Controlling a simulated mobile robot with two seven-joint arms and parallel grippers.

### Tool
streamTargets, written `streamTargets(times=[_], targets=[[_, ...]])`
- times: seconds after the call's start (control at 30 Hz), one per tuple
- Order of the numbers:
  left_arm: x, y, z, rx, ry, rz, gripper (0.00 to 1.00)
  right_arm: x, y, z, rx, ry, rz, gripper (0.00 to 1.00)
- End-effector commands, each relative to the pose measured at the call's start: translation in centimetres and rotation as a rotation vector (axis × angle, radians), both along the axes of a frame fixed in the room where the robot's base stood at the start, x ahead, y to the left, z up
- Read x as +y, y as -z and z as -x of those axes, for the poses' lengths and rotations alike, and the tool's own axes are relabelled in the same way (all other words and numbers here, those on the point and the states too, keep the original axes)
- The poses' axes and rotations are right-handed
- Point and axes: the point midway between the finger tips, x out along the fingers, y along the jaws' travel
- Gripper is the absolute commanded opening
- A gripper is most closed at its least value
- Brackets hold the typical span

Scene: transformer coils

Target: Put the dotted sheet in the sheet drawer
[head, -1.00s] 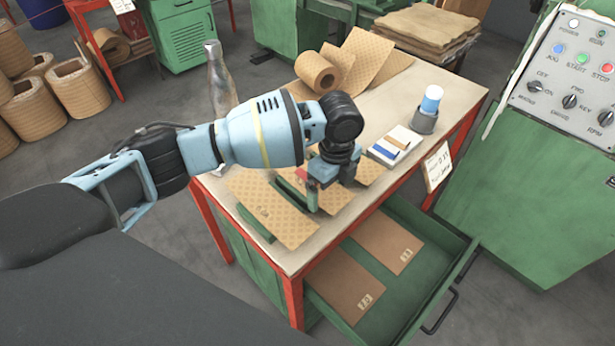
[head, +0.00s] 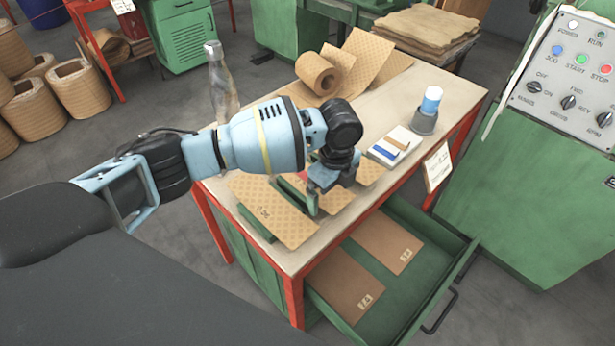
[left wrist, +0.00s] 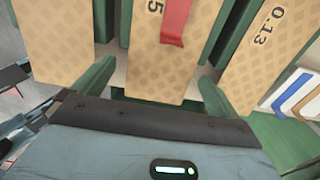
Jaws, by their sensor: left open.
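Three patterned tan sheets lie side by side among green holders on the table: a left one (head: 268,212), a middle one (left wrist: 160,62) with a red strip on it, and a right one (left wrist: 258,62) marked 0.13. The middle one is mostly hidden by my arm in the head view. My left gripper (head: 328,192) is open and low over the table at the near end of the middle sheet. In the left wrist view its two green fingers (left wrist: 155,88) stand on either side of that sheet's end. The sheet drawer (head: 408,300) is open below the table. My right gripper is not in view.
Two plain brown sheets with labels, one at left (head: 340,282) and one at right (head: 385,240), lie in the drawer. A control panel is at right.

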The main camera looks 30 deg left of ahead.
Motion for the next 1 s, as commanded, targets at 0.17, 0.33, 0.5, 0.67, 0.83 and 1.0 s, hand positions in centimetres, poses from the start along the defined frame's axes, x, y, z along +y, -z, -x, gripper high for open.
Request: streamTargets(times=[0.17,0.33,0.5,0.67,0.83,1.0], targets=[[-0.01,0.04,0.00,0.000,0.000,0.001,0.98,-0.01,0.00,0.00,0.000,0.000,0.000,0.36],[-0.01,0.03,0.00,0.000,0.000,0.001,0.82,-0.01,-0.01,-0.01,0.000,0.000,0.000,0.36],[0.00,0.03,0.00,0.000,-0.001,0.001,0.60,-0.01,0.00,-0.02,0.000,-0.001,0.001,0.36],[0.01,0.02,0.00,0.000,-0.001,0.001,0.47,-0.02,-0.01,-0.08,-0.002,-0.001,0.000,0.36],[0.01,0.01,0.00,0.000,-0.001,0.000,0.47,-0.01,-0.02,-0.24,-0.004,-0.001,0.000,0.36],[0.02,-0.18,-0.03,0.000,-0.001,0.001,0.47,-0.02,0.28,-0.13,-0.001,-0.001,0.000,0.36]])
